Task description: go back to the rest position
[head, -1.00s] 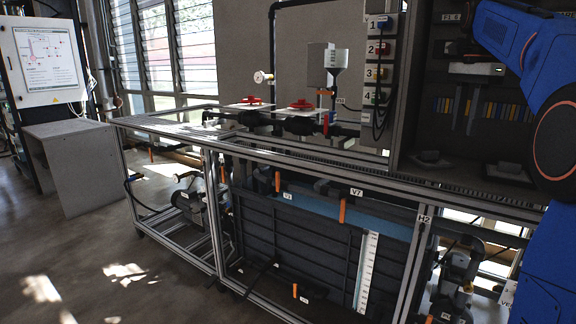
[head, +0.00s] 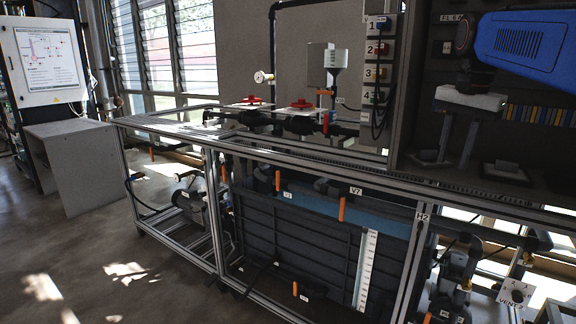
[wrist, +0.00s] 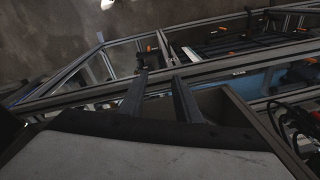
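My gripper (head: 454,158) hangs at the right of the head view, below its pale mount, in front of the dark open cabinet. Its two dark fingers point down and stand apart, with nothing between them. In the wrist view my gripper (wrist: 159,76) also shows both fingers apart and empty, above the bench frame. My blue arm reaches in from the upper right of the head view. The task names no object.
A metal-framed bench (head: 330,160) with red-handled valves (head: 301,103) runs across the middle. A numbered switch column (head: 378,60) stands left of the cabinet (head: 530,165). A white panel (head: 47,60) is at far left. The floor at front left is clear.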

